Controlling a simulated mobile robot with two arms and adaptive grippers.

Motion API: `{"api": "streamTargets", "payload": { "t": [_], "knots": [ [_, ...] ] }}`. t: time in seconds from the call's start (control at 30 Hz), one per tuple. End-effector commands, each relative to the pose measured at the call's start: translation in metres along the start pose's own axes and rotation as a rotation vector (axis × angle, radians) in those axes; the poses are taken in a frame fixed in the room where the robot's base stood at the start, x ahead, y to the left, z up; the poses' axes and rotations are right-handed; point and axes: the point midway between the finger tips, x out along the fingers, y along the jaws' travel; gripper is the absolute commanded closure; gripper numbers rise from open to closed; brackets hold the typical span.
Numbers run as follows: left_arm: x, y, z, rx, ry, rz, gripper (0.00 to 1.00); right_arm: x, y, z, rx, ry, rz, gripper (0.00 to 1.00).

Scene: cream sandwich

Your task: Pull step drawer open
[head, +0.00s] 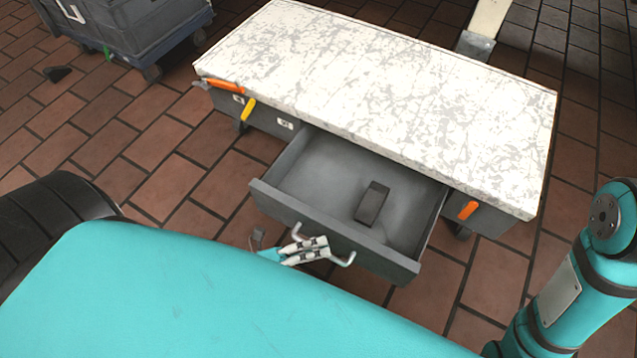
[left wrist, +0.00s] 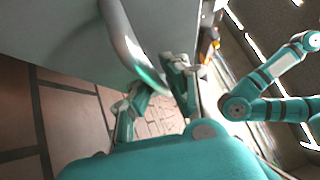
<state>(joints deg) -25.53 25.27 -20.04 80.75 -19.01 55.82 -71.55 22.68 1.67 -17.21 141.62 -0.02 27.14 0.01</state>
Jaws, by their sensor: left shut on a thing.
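The grey step drawer (head: 330,228) is pulled out from under the white mottled step top (head: 380,75). A dark phone-like block (head: 371,203) lies on the drawer floor. The drawer's metal handle (head: 343,261) is on its front panel. My left gripper (head: 306,250) is shut on the handle, with the arm behind it mostly hidden by my teal body. In the left wrist view the handle (left wrist: 120,35) curves down from the grey drawer front (left wrist: 65,35) to between my left gripper's fingers (left wrist: 155,92). My right gripper is out of view; only teal arm links show at the right.
A grey wheeled crate (head: 130,25) stands at the back left. Brick tiles (head: 215,215) left of the drawer are clear.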

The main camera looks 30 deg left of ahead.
Motion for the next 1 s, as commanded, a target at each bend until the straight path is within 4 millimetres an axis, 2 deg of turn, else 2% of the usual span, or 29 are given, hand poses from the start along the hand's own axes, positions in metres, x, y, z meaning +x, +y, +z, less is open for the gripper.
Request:
{"api": "streamTargets", "payload": {
  "t": [0.03, 0.2, 0.47, 0.57, 0.67, 1.0],
  "knots": [
    [-0.003, 0.006, -0.001, 0.002, 0.0, 0.019, 0.88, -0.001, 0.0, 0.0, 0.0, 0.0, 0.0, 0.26],
    [-0.002, 0.004, 0.0, 0.001, 0.0, 0.014, 0.66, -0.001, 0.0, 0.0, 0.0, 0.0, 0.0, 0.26],
    [-0.002, 0.002, 0.0, 0.0, -0.001, 0.007, 0.66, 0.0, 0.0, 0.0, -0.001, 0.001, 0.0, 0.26],
    [-0.007, 0.002, 0.0, 0.0, -0.001, 0.008, 0.66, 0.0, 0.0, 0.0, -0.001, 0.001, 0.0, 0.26],
    [-0.021, 0.003, 0.0, -0.001, -0.001, 0.01, 0.66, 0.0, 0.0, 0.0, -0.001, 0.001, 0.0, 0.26],
    [-0.092, 0.003, 0.0, 0.0, -0.001, 0.012, 0.66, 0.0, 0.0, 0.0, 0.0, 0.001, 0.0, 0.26]
  ]
}}
